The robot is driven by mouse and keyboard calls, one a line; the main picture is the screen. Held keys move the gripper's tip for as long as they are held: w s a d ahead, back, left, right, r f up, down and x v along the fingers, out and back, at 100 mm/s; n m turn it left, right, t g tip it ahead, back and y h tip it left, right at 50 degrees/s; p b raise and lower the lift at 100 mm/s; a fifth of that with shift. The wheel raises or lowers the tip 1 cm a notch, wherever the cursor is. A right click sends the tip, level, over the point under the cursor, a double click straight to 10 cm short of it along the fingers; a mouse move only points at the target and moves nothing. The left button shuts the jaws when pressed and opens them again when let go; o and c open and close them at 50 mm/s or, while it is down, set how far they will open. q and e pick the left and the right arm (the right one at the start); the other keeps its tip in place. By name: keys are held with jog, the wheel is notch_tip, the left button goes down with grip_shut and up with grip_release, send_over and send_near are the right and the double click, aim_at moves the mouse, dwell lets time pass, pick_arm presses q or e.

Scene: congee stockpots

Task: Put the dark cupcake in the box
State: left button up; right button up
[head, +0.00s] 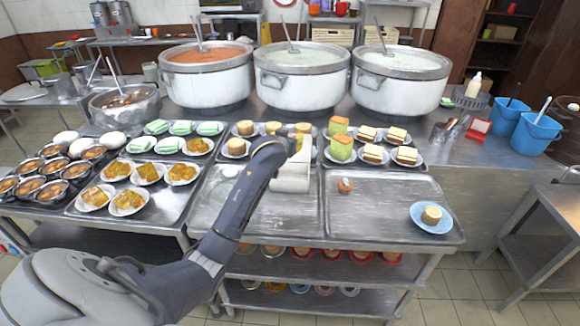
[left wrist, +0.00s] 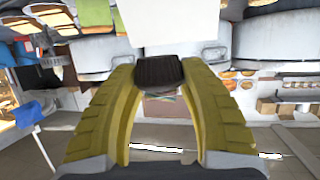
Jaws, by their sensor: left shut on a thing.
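The dark cupcake (left wrist: 160,73) shows in the left wrist view between the two yellow fingers of my left gripper (left wrist: 157,67). The gripper is shut on it and holds it off the surface. A white box (head: 291,178) stands near the middle of the metal counter in the head view, beside the end of my left arm. A white panel, likely this box, also shows in the left wrist view (left wrist: 165,20), just above the cupcake in the picture. In the head view the cupcake and most of the fingers are hidden. My right gripper is not in view.
A small brown round item (head: 345,185) sits on the right tray. A blue plate (head: 420,225) with a pale cake (head: 431,214) is at the far right. Plated cakes and bowls line the back and left. Large pots (head: 302,85) stand behind. The front trays have bare room.

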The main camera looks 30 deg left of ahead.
pick_arm(q)
notch_tip(320, 180, down, 11)
jog(key=shift+f, duration=0.15)
dwell(0.5)
jog(key=shift+f, duration=0.55)
jog(key=o, duration=1.1)
jog(key=shift+r, duration=0.1)
jog(key=shift+r, duration=0.35)
jog(key=shift+s+r, duration=0.2)
jog(key=shift+s, duration=0.05)
jog(key=v, duration=1.1)
jog(key=shift+s, duration=0.3)
jog(key=shift+d, duration=0.1)
